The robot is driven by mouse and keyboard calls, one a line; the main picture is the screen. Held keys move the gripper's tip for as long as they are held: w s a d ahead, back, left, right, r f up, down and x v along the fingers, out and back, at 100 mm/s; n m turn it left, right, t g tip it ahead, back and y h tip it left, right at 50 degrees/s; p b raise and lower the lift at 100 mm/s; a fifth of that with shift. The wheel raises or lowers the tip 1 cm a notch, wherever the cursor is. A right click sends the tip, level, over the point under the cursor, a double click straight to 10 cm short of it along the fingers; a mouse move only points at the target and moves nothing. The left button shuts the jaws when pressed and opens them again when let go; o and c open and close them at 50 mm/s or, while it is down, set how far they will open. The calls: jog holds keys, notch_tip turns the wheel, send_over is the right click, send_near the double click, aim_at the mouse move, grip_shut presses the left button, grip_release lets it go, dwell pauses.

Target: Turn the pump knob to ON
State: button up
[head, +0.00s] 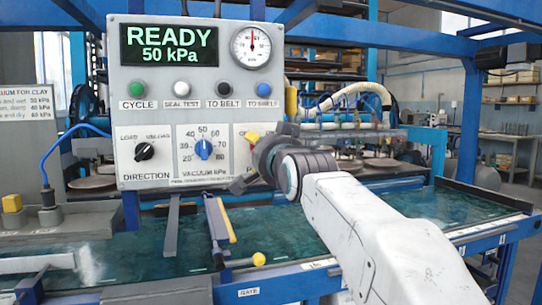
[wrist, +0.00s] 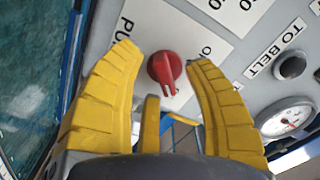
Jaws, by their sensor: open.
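The pump knob (wrist: 165,68) is red and round with a raised grip bar, on a white label plate (wrist: 150,20) of the grey panel. My gripper (wrist: 163,58) is open, with one yellow finger on each side of the knob in the wrist view. Gaps show between the knob and both fingers, so neither seems to touch it. The bar's slotted end points down in the wrist view. The lettering by the knob is partly hidden, so I cannot tell its setting. In the head view my gripper (head: 262,158) is in front of the panel's lower right corner and hides the knob.
The control panel (head: 160,95) has a READY 50 kPa display (head: 170,45), a gauge (head: 251,46), several push buttons, a black direction knob (head: 145,151) and a blue vacuum knob (head: 203,149). A blue frame surrounds the wet table.

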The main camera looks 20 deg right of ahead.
jog(key=s, duration=1.1)
jog(key=shift+s, duration=0.15)
jog(key=s+f+n+g+p, duration=0.4)
jog(key=s+f+g+p, duration=0.2)
jog(key=s+p, duration=0.5)
jog(key=s+f+n+g+p, duration=0.5)
jog(key=s+g+p, duration=0.3)
jog(key=s+p, duration=0.4)
jog(key=f+p, duration=0.1)
jog(key=p, duration=0.4)
jog(key=shift+s+f, duration=0.2)
